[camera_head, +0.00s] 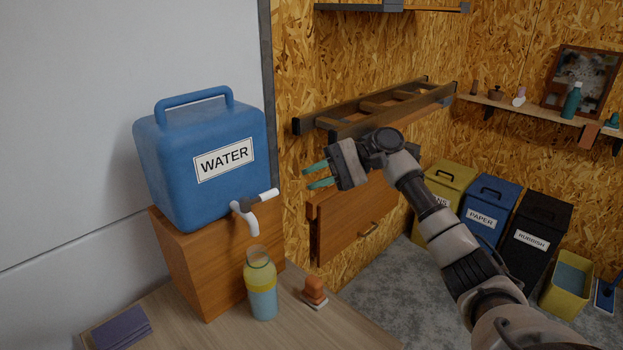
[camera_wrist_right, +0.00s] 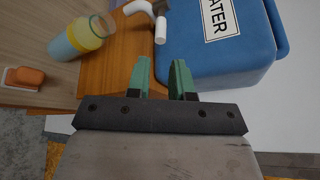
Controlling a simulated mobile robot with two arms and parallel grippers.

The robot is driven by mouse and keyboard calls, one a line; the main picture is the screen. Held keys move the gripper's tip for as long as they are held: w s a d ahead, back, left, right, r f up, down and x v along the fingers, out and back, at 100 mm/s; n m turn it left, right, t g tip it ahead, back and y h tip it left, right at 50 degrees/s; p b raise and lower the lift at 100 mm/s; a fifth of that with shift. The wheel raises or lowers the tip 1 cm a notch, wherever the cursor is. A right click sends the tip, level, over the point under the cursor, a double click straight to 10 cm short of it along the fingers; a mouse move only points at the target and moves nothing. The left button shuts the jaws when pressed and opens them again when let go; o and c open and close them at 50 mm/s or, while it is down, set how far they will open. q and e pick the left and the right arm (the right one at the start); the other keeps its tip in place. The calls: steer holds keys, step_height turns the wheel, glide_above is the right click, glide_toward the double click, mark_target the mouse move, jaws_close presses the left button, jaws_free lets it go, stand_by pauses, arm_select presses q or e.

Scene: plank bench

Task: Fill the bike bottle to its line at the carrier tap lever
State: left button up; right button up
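The blue water carrier (camera_head: 198,175) stands on a wooden box (camera_head: 200,268). Its white tap (camera_head: 250,220) points down at the front, with a pale lever (camera_head: 268,194) sticking out to the right. The bike bottle (camera_head: 262,285) stands upright on the bench below the spout, open at the top, with a clear neck, yellow band and light blue lower part. I cannot tell its liquid level or see water flowing. My right gripper (camera_head: 310,176) is open and empty, right of the tap and apart from it. The right wrist view shows its green fingers (camera_wrist_right: 161,68) spread, with the bottle (camera_wrist_right: 84,37) at upper left. My left gripper is out of view.
An orange-brown stamp-like object (camera_head: 314,289) sits on the bench (camera_head: 235,335) right of the bottle. A dark folded cloth (camera_head: 122,328) lies at left. Bins (camera_head: 487,210) stand at right.

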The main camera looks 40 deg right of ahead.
steer(key=shift+s+a+r, duration=0.1)
steer(key=shift+c, duration=1.1)
steer(key=shift+s+a+r+h, duration=0.15)
steer(key=shift+a+r+h, duration=0.05)
steer(key=shift+h, duration=0.4)
jaws_close()
steer(key=m+t+h+p, duration=0.15)
steer(key=m+h, duration=0.25)
steer(key=h, duration=0.4)
glide_toward(263, 197)
step_height(263, 197, down, 3)
steer(key=s+d, duration=0.2)
steer(key=s, duration=0.1)
steer(key=s+a+r+m+t+h, duration=0.3)
steer(key=s+a+m+t+h, duration=0.15)
steer(key=s, duration=0.25)
steer(key=w+d+r+p+x, duration=0.1)
steer(key=p+x, duration=0.3)
steer(key=x, duration=0.9)
steer(key=shift+w+r+n, duration=0.2)
steer(key=shift+w+n, duration=0.15)
steer(key=shift+w, duration=0.15)
